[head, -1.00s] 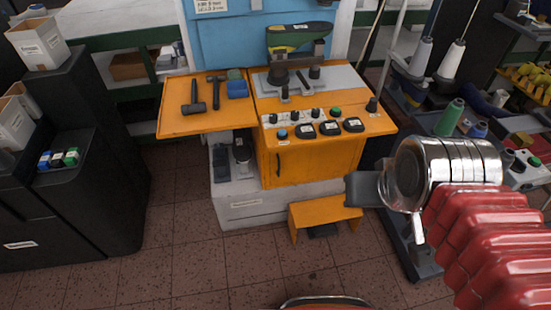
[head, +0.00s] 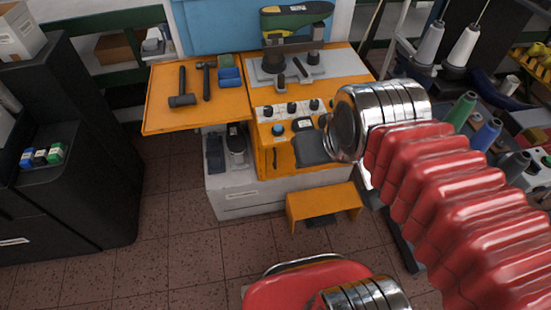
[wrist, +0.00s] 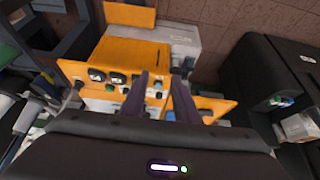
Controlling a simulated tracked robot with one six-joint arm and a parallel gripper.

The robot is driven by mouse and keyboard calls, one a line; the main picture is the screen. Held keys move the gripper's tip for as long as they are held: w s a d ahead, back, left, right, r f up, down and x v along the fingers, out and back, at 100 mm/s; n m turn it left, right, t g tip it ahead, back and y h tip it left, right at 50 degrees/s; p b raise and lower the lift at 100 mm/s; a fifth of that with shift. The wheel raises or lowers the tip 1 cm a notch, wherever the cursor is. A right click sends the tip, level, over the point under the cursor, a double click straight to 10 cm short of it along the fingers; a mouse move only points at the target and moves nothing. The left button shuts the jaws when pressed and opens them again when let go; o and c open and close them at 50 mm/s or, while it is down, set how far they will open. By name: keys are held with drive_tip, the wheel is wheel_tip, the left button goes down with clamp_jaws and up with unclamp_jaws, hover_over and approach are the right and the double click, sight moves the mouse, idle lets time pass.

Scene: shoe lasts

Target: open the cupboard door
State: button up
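The orange cupboard door (head: 284,161) is on the front of the orange workstation, below its buttons, and looks shut. Its dark upright handle (head: 275,157) is near the door's left edge. In the wrist view the door (wrist: 130,52) appears upside down, with the handle (wrist: 157,54) beyond the fingertips. My gripper (head: 308,146) is in front of the door's upper part in the head view, hiding much of it and some buttons. In the wrist view my gripper (wrist: 162,78) has its two dark fingers apart, with nothing held. I see no contact with the handle.
A small orange stool (head: 323,203) stands on the floor before the workstation. A pale drawer base (head: 240,197) is under it. A black cabinet (head: 75,190) stands at left, and thread cones (head: 462,45) at right. The floor between stool and black cabinet is clear.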

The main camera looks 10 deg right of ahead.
drive_tip(key=shift+f, duration=0.1)
drive_tip(key=w+a+f+m+g+y, duration=0.15)
drive_tip(key=w+f+m+y, duration=0.3)
drive_tip(key=f, duration=0.55)
drive_tip(key=w+f+m+g+y, duration=0.2)
drive_tip(key=w+f+m+y, duration=0.3)
drive_tip(key=f, duration=0.4)
drive_tip(key=w+a+f+m+g+y, duration=0.15)
drive_tip(key=w+f+m+y, duration=0.35)
drive_tip(key=f, duration=0.5)
drive_tip(key=w+d+f+m+t+h, duration=0.1)
drive_tip(key=w+d+f+m+t, duration=0.2)
drive_tip(key=f+m+t, duration=0.1)
drive_tip(key=w+d+f+m+t+h, duration=0.2)
drive_tip(key=w+d+f+m+t, duration=0.2)
drive_tip(key=f, duration=0.5)
drive_tip(key=w+d+f+m+t+h, duration=0.1)
drive_tip(key=w+d+f+m+t, duration=0.2)
drive_tip(key=f+m+t, duration=0.3)
drive_tip(key=shift+w+d+f+m+h, duration=0.15)
drive_tip(key=shift+d+f+m+h, duration=0.25)
drive_tip(key=shift+d+f, duration=0.35)
drive_tip(key=shift+w+a, duration=0.1)
